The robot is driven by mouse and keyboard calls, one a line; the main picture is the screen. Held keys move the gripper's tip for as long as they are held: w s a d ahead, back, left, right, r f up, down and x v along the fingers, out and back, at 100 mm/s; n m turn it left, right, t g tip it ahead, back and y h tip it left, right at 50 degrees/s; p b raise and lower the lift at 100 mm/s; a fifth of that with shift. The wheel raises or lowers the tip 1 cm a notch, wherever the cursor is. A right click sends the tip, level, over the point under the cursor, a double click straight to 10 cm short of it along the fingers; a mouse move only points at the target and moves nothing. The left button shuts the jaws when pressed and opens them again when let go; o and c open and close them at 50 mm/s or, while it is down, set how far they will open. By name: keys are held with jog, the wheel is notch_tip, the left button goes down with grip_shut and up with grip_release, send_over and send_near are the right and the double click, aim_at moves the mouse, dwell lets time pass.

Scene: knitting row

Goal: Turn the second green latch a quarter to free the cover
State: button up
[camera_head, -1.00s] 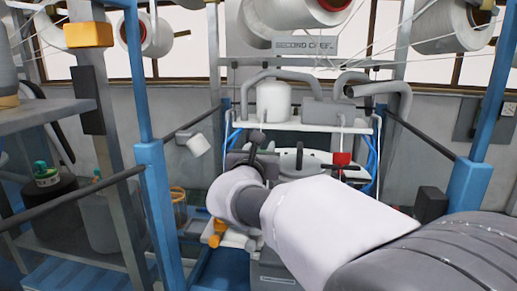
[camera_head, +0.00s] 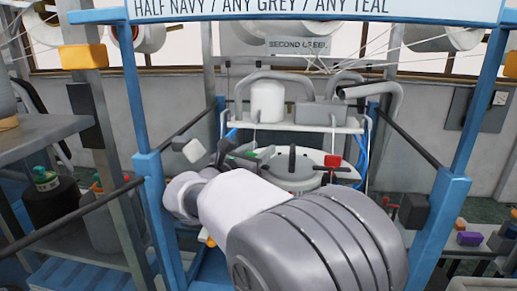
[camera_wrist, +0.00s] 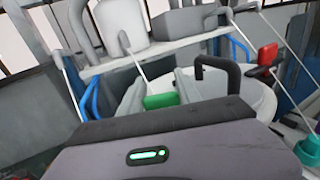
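A pale round cover (camera_head: 305,180) with a dark upright handle (camera_head: 292,158) sits in the middle of the machine in the head view. In the wrist view the handle (camera_wrist: 215,68) stands just beyond my gripper's housing. A green block (camera_wrist: 162,100), perhaps a latch, lies at the cover's near left edge. A green and teal piece (camera_wrist: 308,150) shows at the right edge. A red block (camera_head: 333,160) on a dark lever is at the cover's right; it also shows in the wrist view (camera_wrist: 267,55).
A white shelf (camera_head: 290,126) with a white canister (camera_head: 267,102) and grey pipes is behind the cover. Blue posts (camera_head: 152,210) and dark rails (camera_head: 75,215) flank the bay.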

jog(key=o, duration=0.3)
